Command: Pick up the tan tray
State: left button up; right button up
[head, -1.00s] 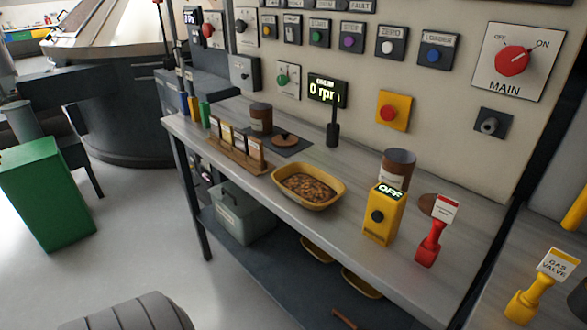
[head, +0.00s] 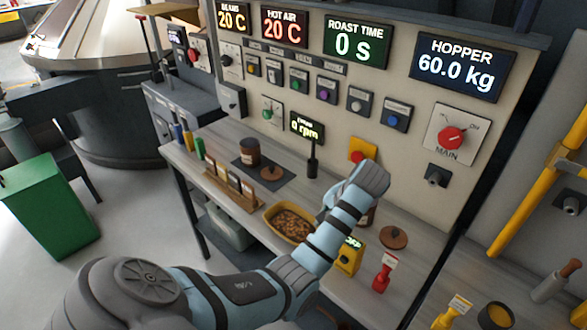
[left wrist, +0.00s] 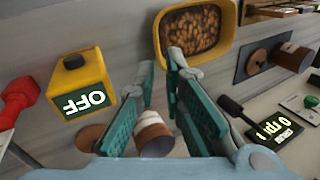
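The tan tray (head: 281,235) is yellowish, holds brown beans and sits on the front part of the workbench. In the left wrist view the tray (left wrist: 229,28) is at the top, just beyond my left gripper. My left gripper (left wrist: 161,62) is open, with its teal fingers spread and nothing clamped between them. In the head view my left arm reaches over the bench to the right of the tray, and the fingertips are hidden. My right gripper is in neither view.
A yellow OFF box (head: 347,258), also in the left wrist view (left wrist: 78,76), and a red tagged handle (head: 382,275) stand right of the tray. A brown-lidded jar (left wrist: 153,131) is near the fingers. A card rack (head: 230,190) stands left of the tray.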

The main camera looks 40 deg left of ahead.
pick_arm(q)
jog(key=b+x, duration=0.3)
jog(key=x, duration=1.1)
jog(key=shift+s+d+f, duration=0.1)
jog(key=shift+s+f, duration=0.05)
grip_shut()
